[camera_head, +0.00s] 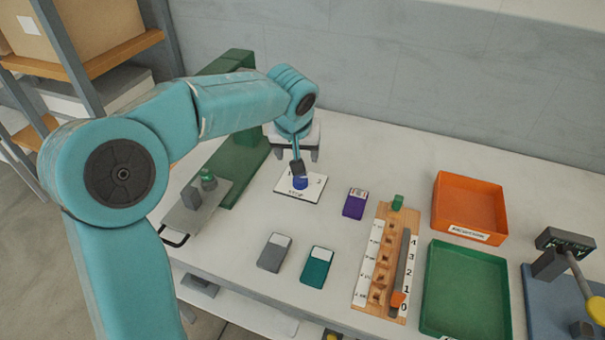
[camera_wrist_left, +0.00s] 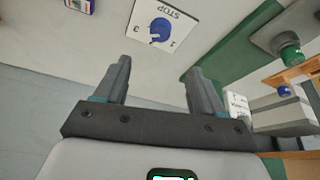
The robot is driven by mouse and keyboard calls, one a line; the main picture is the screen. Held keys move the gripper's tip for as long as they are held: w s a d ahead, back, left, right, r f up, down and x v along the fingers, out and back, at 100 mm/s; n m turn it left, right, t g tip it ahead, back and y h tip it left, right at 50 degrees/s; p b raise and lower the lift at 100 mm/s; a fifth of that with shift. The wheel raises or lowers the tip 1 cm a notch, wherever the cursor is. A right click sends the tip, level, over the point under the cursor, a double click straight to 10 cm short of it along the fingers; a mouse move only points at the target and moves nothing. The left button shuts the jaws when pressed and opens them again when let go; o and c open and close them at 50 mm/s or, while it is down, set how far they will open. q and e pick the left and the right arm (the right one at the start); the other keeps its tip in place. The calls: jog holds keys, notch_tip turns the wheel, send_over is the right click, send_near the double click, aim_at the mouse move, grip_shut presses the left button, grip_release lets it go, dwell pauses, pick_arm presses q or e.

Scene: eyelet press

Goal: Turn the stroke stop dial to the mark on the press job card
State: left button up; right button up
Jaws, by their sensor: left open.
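The blue stroke stop dial (camera_head: 300,183) sits on a white plate (camera_head: 285,192) lettered STOP. In the left wrist view the dial (camera_wrist_left: 160,28) shows beyond the fingertips, with a 3 and a 1 on the plate; its exact setting is too small to read. My left gripper (camera_head: 297,155) is over the far side of the plate. In its wrist view my left gripper (camera_wrist_left: 157,72) has its fingers spread, with nothing between them and apart from the dial. I cannot pick out the press job card. My right gripper is not in view.
The green press (camera_head: 243,160) stands left of the plate. Purple (camera_head: 354,204), grey (camera_head: 272,256) and teal (camera_head: 315,269) boxes lie in front and right. Farther right are a wooden numbered rack (camera_head: 363,295), an orange tray (camera_head: 437,200), a green tray (camera_head: 430,275) and a blue-based device (camera_head: 540,310).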

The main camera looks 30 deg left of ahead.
aim_at(300, 178)
pick_arm(q)
jog(key=x, duration=1.4)
jog(key=shift+s+d+p, duration=0.1)
jog(key=shift+s+p, duration=0.05)
jog(key=shift+p, duration=0.25)
jog(key=c, duration=1)
